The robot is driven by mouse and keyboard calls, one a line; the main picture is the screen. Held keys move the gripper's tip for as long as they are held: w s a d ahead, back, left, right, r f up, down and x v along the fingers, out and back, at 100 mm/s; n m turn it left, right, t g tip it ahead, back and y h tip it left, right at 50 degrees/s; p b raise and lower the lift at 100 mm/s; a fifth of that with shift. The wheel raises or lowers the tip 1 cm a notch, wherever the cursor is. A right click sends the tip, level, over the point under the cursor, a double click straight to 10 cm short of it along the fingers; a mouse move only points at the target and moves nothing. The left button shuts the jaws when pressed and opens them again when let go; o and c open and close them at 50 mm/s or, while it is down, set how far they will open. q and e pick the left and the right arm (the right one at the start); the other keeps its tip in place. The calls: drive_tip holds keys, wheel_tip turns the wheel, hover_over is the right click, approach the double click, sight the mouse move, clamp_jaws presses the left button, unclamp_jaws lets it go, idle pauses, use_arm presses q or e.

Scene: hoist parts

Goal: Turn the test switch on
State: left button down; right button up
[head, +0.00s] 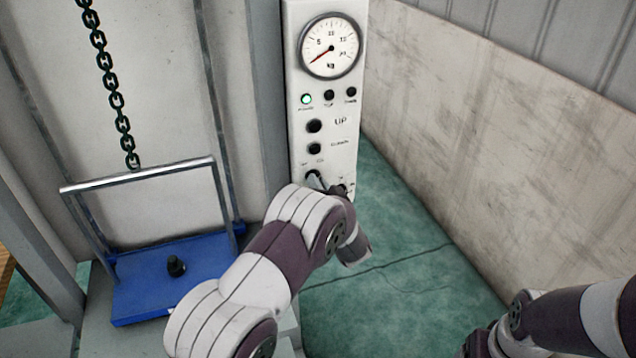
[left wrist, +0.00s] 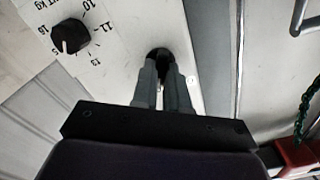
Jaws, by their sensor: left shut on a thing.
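The tall white control panel (head: 324,130) stands upright in the middle of the head view. Low on its face is a black switch knob, seen between the fingers in the left wrist view (left wrist: 160,54); small marks above it are too small to read surely. My left gripper (left wrist: 162,72) is shut on this knob. In the head view my left wrist hides much of the gripper and the panel's lower end. I cannot tell which way the knob is turned. My right arm shows at the lower right, its gripper out of view.
A black limit dial (left wrist: 70,36) with kg numbers sits beside the held knob. Above are a kg gauge (head: 331,47), a lit green lamp (head: 306,99) and black buttons (head: 314,126). A blue platform (head: 150,285) and a chain (head: 112,90) are left; a grey wall (head: 500,130) is right.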

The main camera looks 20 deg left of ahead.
idle(0.4)
use_arm(q)
drive_tip(key=c, duration=1.1)
unclamp_jaws()
drive_tip(key=shift+c, duration=0.2)
drive_tip(key=b+v, duration=0.2)
drive_tip(key=v, duration=1)
drive_tip(key=shift+s+d, duration=0.2)
drive_tip(key=shift+s, duration=0.1)
